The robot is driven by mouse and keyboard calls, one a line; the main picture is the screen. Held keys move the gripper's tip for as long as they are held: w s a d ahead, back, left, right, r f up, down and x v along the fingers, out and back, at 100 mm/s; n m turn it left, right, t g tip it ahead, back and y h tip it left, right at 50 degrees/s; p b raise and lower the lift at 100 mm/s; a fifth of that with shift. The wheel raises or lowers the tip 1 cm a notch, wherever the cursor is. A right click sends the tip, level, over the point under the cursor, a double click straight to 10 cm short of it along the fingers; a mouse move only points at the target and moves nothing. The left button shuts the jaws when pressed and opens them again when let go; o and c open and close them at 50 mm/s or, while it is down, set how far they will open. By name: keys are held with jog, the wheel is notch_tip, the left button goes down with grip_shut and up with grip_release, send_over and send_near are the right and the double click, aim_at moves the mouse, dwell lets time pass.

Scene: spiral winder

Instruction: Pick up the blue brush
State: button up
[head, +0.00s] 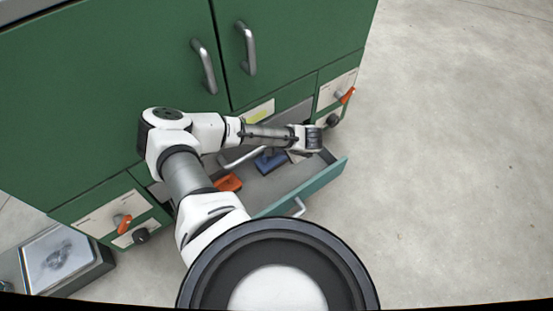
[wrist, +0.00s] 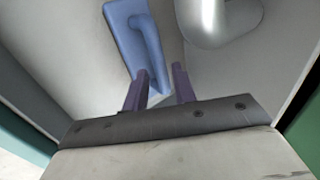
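The blue brush (head: 270,160) lies in the open drawer (head: 318,184). In the wrist view the blue brush (wrist: 122,32) is at the top, left of centre, with its raised handle pointing down toward my fingers. My gripper (head: 299,154) is over the drawer, at the right end of the brush. In the wrist view my gripper (wrist: 161,72) has two dark fingers standing apart, with the end of the brush handle showing between them, nearer the left finger. I cannot tell whether a finger touches it. The gripper's fingertips are hard to make out in the head view.
A silver hooked piece (head: 241,158) lies left of the brush and shows at the upper right in the wrist view (wrist: 218,22). An orange object (head: 229,183) lies at the drawer's left. Drawer walls surround the gripper. The green cabinet (head: 110,90) rises behind; open floor (head: 440,150) is right.

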jog(key=shift+w+a+f, duration=0.2)
jog(key=shift+w+f, duration=0.15)
jog(key=shift+f, duration=0.25)
grip_shut()
jog(key=shift+r+p, duration=0.3)
jog(key=shift+r, duration=0.15)
jog(key=shift+s+d+r, duration=0.1)
jog(key=shift+s+r, duration=0.05)
jog(key=shift+r, duration=0.15)
jog(key=s+d+p, duration=0.2)
jog(key=s+d, duration=0.3)
jog(key=s, duration=0.1)
notch_tip(320, 180, up, 14)
jog(key=p, duration=0.4)
jog(key=shift+a+f, duration=0.15)
jog(key=shift+f, duration=0.05)
